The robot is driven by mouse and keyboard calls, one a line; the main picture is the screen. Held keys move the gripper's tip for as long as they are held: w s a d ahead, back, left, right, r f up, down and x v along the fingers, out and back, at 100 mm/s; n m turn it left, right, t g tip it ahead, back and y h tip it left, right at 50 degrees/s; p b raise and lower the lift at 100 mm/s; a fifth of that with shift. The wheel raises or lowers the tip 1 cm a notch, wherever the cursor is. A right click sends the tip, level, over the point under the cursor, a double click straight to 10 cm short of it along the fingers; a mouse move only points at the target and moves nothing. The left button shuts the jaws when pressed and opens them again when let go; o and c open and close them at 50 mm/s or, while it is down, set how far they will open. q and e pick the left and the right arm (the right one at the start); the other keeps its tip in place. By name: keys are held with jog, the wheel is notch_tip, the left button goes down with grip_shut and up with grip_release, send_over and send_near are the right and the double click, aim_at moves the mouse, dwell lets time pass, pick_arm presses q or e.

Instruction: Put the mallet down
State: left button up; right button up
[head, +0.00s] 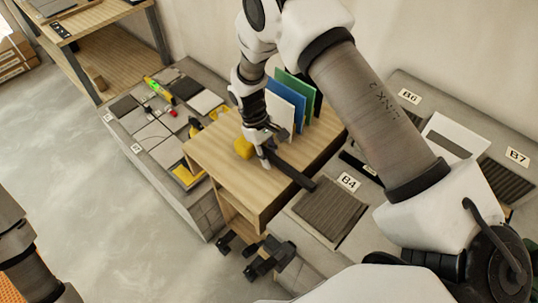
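The mallet (293,173) shows as a dark bar at the wooden cart top (225,177), its right end by the cart's right edge. A yellow block (243,148) sits just left of my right gripper; I cannot tell whether it is the mallet's head. My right gripper (268,154) points down with its fingers closed around the dark bar near its left end. I cannot tell whether the bar touches the wood.
White, blue and green panels (291,100) stand upright at the back of the cart. A tiled platform (150,134) with a level (157,88) lies to the left. A dark ribbed tile (329,208) lies by the B4 label (348,182). The cart's front left top is clear.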

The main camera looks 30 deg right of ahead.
jog(key=o, duration=0.3)
jog(key=shift+o, duration=0.2)
jog(key=shift+r, duration=0.1)
jog(key=shift+r, duration=0.2)
jog(key=b+v, duration=0.2)
jog(key=v, duration=1)
jog(key=shift+r, duration=0.4)
jog(key=shift+a, duration=0.1)
